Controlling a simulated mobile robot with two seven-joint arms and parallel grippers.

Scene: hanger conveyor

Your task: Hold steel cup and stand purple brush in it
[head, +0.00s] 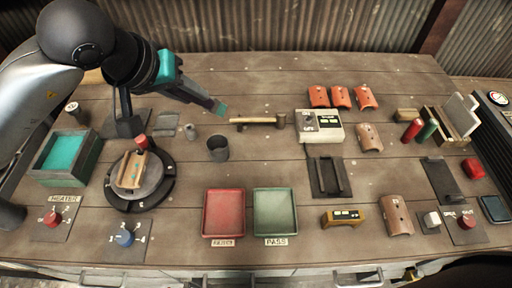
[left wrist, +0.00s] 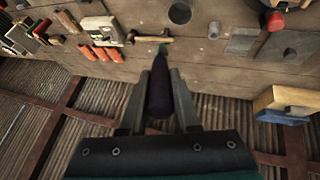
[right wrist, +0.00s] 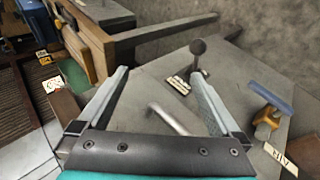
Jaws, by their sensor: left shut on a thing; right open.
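The steel cup (head: 218,148) is a dark grey open cup standing upright on the wooden table, left of centre. It also shows in the left wrist view (left wrist: 180,13). My left gripper (head: 205,97) is shut on the purple brush, whose dark purple body (left wrist: 160,92) lies between the fingers. The brush's greenish tip (head: 219,108) points down and right, above and behind the cup, apart from it. My right gripper (right wrist: 160,75) is open and empty, over a grey surface away from the cup. It does not show clearly in the head view.
A round turntable (head: 140,198) and a teal-lined box (head: 65,158) stand at left. A wooden-handled tool (head: 258,121) lies right of the cup. Red (head: 224,214) and green (head: 275,213) trays are in front. A lever knob (right wrist: 198,46) stands near my right gripper.

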